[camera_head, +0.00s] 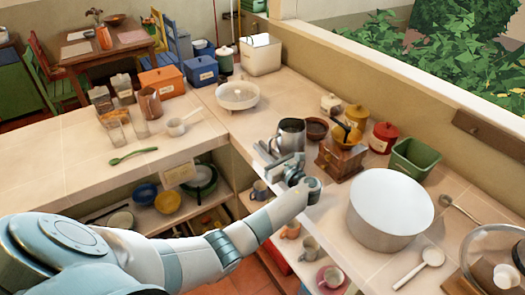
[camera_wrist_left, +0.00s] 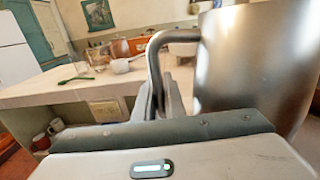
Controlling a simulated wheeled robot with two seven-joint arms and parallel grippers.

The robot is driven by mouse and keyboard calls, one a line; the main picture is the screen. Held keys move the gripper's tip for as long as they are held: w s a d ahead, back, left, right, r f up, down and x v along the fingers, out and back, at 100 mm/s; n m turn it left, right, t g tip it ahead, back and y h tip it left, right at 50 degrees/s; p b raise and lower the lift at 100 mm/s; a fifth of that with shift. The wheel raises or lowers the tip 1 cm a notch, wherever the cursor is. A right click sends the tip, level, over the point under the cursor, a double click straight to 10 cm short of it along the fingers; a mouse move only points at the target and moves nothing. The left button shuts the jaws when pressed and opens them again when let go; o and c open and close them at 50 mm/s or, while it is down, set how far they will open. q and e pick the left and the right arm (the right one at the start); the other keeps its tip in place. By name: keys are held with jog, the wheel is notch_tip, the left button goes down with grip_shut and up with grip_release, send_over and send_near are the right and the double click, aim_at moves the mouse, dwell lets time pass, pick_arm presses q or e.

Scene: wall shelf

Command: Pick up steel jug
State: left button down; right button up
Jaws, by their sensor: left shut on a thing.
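The steel jug (camera_head: 291,134) stands upright near the front edge of the counter, beside the coffee grinder. My left gripper (camera_head: 284,160) is at the jug's near left side. In the left wrist view the jug's shiny body (camera_wrist_left: 255,65) fills the right side. Its dark handle (camera_wrist_left: 153,62) curves down between the fingers of my left gripper (camera_wrist_left: 160,98), which is shut on it. Whether the jug's base touches the counter is hard to tell. My right gripper is not in view.
A wooden coffee grinder (camera_head: 341,152) stands close to the right of the jug, with a brown bowl (camera_head: 316,128) behind. A large white pot (camera_head: 390,208) is further right. A white colander (camera_head: 237,95) sits behind left. Shelves with cups lie below the counter edge.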

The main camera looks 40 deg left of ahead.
pick_arm(q)
notch_tip(320, 180, up, 9)
jog(key=b, duration=0.1)
jog(key=shift+b, duration=0.35)
dwell(0.6)
jog(key=shift+r, duration=0.1)
dwell(0.7)
dwell(1.8)
